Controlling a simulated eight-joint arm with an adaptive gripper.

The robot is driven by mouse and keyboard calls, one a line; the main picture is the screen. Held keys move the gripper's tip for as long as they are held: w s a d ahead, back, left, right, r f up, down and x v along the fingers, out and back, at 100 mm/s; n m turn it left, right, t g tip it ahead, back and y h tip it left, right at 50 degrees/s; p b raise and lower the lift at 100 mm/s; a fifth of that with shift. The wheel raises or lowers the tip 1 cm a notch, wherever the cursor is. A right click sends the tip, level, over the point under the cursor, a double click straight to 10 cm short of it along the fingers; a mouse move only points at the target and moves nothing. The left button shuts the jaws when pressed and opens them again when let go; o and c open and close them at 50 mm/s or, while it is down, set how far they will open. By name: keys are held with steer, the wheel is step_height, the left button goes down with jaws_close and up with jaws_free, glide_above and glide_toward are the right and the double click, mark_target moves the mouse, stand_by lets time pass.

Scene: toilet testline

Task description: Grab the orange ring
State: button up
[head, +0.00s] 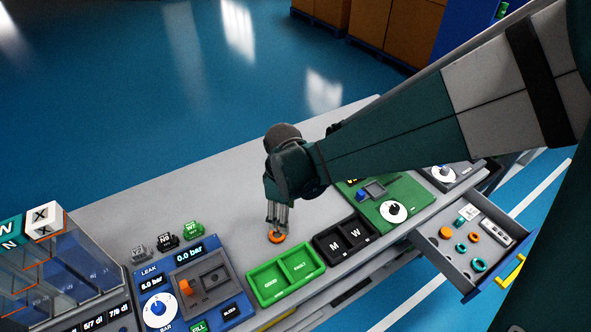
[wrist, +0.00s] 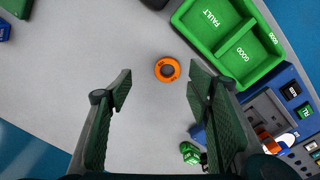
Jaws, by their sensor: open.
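A small orange ring (wrist: 167,70) with a dark centre lies on the grey bench top. In the wrist view it sits between and beyond my two fingertips, apart from both. In the head view the ring (head: 276,238) shows just under my gripper (head: 277,222), which points down over it. In the wrist view my gripper (wrist: 158,88) is open with nothing between its fingers. Other orange rings (head: 460,247) lie in the open drawer at the right, along with teal ones.
A green two-part tray (head: 285,275) marked GOOD and FAULT is close beside the ring. A black tray (head: 345,240), a blue leak panel (head: 190,295) and small labelled blocks (head: 168,240) stand nearby. The bench behind is clear.

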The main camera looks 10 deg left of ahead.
mark_target(277, 234)
steer(key=shift+s+a+f+n, duration=0.3)
steer(key=shift+a+f, duration=0.2)
steer(key=shift+a, duration=0.2)
steer(key=shift+s+a+f+n, duration=0.3)
steer(key=shift+a+f, duration=0.2)
steer(key=shift+a, duration=0.2)
steer(key=shift+f, duration=0.1)
steer(key=shift+f, duration=1.2)
steer(key=shift+d+f+b, duration=0.1)
steer(key=shift+f+b, duration=0.45)
steer(key=shift+f, duration=2.05)
steer(key=c, duration=0.9)
